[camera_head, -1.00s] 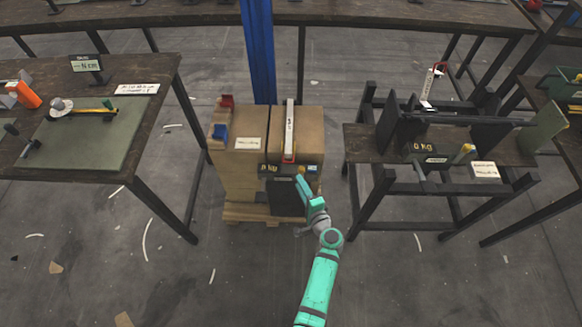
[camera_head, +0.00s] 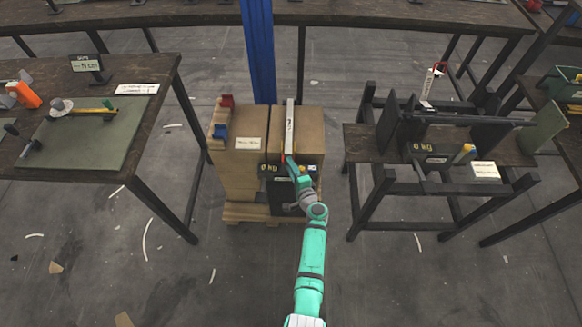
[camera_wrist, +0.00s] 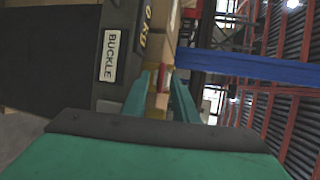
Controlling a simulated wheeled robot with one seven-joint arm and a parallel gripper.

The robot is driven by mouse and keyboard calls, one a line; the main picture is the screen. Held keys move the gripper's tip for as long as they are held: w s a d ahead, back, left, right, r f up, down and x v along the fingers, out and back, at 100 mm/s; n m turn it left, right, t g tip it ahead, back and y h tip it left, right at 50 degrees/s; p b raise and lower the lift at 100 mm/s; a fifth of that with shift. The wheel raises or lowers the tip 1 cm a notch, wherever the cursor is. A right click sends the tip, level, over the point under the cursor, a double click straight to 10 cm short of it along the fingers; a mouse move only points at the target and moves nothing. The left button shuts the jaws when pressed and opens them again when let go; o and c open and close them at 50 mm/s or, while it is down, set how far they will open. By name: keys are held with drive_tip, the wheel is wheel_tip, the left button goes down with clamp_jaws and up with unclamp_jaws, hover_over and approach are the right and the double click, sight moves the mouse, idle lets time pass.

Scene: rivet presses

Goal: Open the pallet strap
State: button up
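Cardboard boxes (camera_head: 236,155) stand on a wooden pallet (camera_head: 240,215). A long pale strap lever (camera_head: 289,125) lies along the top of the right box, with a red part at its near end. Below it, a dark buckle unit with a 0 KG readout (camera_head: 268,168) sits on the box front. The wrist view shows its BUCKLE label (camera_wrist: 109,55). My gripper (camera_head: 289,162) is at the lever's near end. In the wrist view its fingers (camera_wrist: 161,82) are apart, with a small red part (camera_wrist: 165,79) between them. Contact cannot be made out.
A blue post (camera_head: 258,50) rises behind the boxes. A workbench (camera_head: 160,75) with tools stands left, and a press stand (camera_head: 355,145) with its own 0 KG readout stands right. Red and blue pieces (camera_head: 222,115) sit on the left box. The floor between is mostly clear.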

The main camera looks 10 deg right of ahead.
drive_tip(key=shift+c, duration=0.5)
clamp_jaws()
idle(0.8)
